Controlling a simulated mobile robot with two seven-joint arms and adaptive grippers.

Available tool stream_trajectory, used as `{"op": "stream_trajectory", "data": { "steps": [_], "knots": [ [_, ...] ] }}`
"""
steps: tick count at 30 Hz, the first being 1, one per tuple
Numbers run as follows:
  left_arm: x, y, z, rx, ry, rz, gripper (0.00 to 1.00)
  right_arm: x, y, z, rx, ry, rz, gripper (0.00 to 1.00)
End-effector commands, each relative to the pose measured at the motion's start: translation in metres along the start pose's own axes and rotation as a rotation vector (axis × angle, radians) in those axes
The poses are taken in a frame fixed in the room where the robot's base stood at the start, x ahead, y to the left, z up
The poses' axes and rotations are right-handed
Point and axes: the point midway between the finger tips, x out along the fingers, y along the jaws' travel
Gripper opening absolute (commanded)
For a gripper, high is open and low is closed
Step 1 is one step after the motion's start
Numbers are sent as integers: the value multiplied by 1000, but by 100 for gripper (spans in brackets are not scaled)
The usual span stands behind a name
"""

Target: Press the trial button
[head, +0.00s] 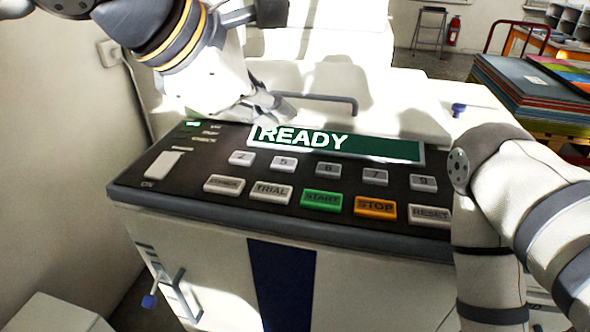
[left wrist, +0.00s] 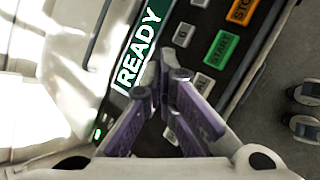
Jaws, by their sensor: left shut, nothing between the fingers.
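The trial button (head: 271,191) is a pale grey key in the front row of the dark control panel, between another grey key and the green START button (head: 321,201). In the left wrist view the trial button (left wrist: 203,83) is partly hidden behind my fingers. My left gripper (head: 276,106) comes in from the top left, near the upper left edge of the READY display (head: 375,149), apart from the trial button. Its purple fingers (left wrist: 166,84) are together and hold nothing. My right arm shows at the right, but its gripper is out of view.
The orange STOP button (head: 375,207) and grey RESET button (head: 430,214) are right of START. A row of number keys (head: 328,170) lies behind. The machine's raised lid has a grey handle (head: 318,98). A wall stands at the left. Stacked coloured boards (head: 520,90) are at far right.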

Motion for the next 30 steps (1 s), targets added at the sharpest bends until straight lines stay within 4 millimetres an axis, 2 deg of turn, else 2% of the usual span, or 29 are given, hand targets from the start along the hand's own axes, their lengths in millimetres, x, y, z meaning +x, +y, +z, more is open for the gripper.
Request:
{"op": "stream_trajectory", "data": {
  "steps": [14,30],
  "knots": [
    [2,-2,-1,-1,-1,0,0,0,0,0,-1,-1,-1,0],
    [53,-39,-38,-2,0,-2,0,2,0,2,-1,-7,0,0]
  ]
}}
